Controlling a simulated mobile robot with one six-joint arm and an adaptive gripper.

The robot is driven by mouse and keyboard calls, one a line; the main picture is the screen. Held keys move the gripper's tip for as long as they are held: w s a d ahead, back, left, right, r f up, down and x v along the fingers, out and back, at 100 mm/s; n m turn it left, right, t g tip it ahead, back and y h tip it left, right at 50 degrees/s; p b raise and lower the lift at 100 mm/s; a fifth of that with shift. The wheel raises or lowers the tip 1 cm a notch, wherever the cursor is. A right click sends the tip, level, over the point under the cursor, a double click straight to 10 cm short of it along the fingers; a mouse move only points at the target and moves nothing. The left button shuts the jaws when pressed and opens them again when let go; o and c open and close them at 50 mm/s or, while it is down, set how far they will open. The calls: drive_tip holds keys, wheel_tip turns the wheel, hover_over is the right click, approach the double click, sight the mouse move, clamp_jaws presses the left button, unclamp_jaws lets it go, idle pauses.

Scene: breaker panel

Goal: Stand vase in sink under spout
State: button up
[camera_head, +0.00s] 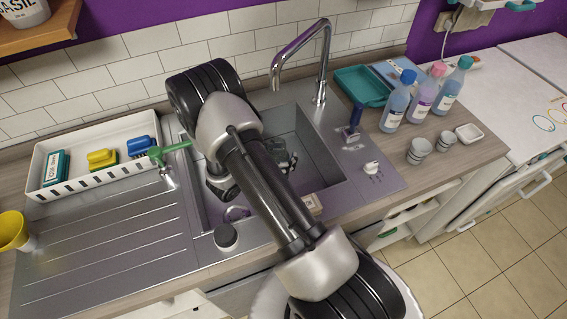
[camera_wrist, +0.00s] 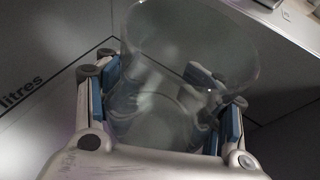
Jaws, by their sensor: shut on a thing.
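The vase (camera_wrist: 185,45) is clear glass and sits between the fingers of my gripper (camera_wrist: 170,105) in the wrist view. My gripper is shut on it, with blue pads at its two sides. In the head view, a clear glass piece (camera_head: 281,158) that looks like the vase shows inside the sink (camera_head: 318,178), partly behind my arm. The chrome spout (camera_head: 276,82) arches above and behind the basin. My arm hides most of the gripper there, and I cannot tell whether the vase touches the sink floor.
A white rack (camera_head: 95,178) with sponges stands left on the drainer (camera_head: 105,245).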

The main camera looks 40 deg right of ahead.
drive_tip(key=shift+f+b, duration=0.5)
drive_tip(key=shift+f, duration=1.35)
drive_tip(key=shift+f, duration=0.15)
drive_tip(key=o, duration=1.6)
